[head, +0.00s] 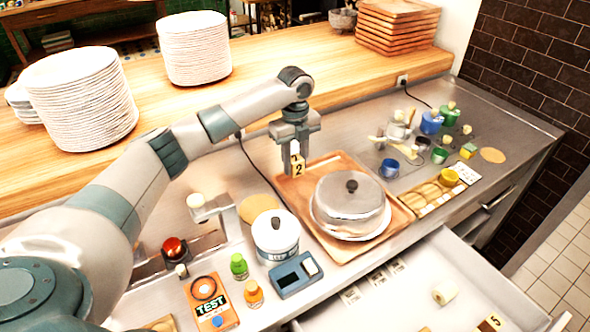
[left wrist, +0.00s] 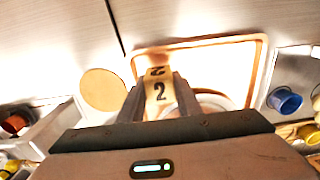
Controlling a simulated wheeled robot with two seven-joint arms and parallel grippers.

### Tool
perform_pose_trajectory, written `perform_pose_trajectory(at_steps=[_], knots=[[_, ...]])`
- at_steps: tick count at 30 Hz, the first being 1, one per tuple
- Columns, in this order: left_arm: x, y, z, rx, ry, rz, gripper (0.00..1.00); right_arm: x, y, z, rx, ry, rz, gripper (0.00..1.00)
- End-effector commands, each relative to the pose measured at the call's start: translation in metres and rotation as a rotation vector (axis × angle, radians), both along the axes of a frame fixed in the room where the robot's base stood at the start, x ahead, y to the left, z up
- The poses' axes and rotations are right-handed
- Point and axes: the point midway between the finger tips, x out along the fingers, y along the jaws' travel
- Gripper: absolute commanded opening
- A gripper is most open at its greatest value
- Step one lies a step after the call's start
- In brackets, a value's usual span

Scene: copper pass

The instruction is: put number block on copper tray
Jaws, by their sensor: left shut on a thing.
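The number block (head: 297,166) is pale yellow with a black 2 on its faces. My left gripper (head: 294,158) is shut on it and holds it above the back left corner of the copper tray (head: 325,168). The block (left wrist: 159,90) also shows between the fingers in the left wrist view, with the tray (left wrist: 245,62) below. I cannot tell the exact gap to the tray. A silver dome lid (head: 350,205) with a dark knob sits on a white plate on the tray. My right gripper is not in view.
A white pot (head: 275,235), a blue-grey device (head: 296,274) and small bottles stand left of the tray. Cups and jars (head: 431,122) crowd the counter to the right. An open drawer (head: 400,300) is in front. Plate stacks (head: 80,98) stand on the wooden shelf behind.

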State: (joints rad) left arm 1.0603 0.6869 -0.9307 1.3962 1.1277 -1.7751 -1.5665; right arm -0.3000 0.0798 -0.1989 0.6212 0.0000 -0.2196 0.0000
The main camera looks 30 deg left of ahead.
Motion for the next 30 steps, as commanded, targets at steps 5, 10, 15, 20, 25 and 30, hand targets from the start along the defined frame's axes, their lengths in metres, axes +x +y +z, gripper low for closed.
perform_pose_trajectory(at_steps=[5,10,15,20,25,30], knots=[[0.000,0.000,0.000,0.000,0.000,0.000,0.09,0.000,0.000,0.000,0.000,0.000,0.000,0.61],[0.000,0.000,-0.002,0.000,0.000,0.000,0.09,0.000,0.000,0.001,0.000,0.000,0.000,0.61],[-0.001,0.000,-0.016,0.000,0.002,-0.001,0.09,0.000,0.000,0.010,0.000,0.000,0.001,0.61],[-0.001,0.000,-0.034,0.001,0.002,0.000,0.09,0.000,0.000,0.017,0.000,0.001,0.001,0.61],[0.000,0.000,-0.040,0.001,-0.001,0.000,0.09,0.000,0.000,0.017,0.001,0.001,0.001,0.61],[0.000,0.000,-0.040,0.001,-0.001,0.000,0.09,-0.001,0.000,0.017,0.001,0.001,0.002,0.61]])
